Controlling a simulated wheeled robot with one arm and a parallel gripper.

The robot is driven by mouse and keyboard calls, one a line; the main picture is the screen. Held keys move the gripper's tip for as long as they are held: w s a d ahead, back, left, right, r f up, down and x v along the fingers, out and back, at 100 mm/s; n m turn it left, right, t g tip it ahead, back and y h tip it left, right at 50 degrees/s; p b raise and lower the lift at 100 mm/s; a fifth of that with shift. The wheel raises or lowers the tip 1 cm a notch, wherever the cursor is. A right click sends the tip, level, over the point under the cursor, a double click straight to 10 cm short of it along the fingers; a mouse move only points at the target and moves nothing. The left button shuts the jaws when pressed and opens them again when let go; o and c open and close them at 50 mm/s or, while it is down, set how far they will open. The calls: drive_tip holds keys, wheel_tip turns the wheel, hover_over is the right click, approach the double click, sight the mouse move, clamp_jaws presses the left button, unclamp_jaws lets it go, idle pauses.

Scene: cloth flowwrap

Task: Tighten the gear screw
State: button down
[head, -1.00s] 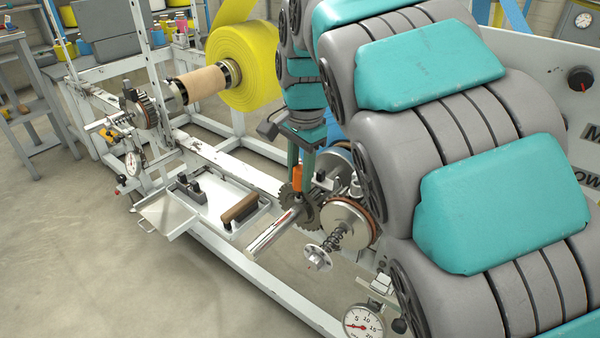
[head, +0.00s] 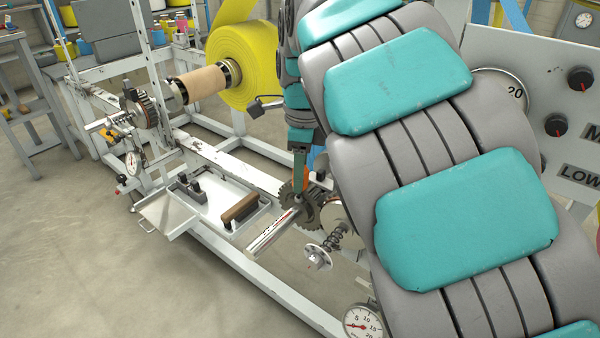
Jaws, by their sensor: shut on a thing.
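My gripper (head: 299,163) is shut on an orange-handled tool (head: 306,180), at the dark toothed gear (head: 311,213) on the machine frame. Only part of the orange handle shows beside the fingers; the tool's lower end is hidden or too small to make out. The gear stands at the inner end of a bright metal shaft (head: 273,233). I cannot make out the gear screw, nor whether the tool touches it.
My grey and teal arm covers the right half. A spring-loaded shaft (head: 327,247) and a dial gauge (head: 362,323) are close by. A tray (head: 205,211) holding a wooden-handled brush (head: 240,208) lies left. A yellow film roll (head: 238,65) stands behind.

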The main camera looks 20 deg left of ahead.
drive_tip(key=m, duration=0.4)
drive_tip(key=shift+f, duration=0.25)
drive_tip(key=m, duration=0.3)
drive_tip(key=shift+r, duration=0.4)
drive_tip(key=shift+w+r, duration=0.1)
drive_tip(key=shift+r, duration=0.3)
drive_tip(key=shift+d+r, duration=0.1)
drive_tip(key=shift+r, duration=1.45)
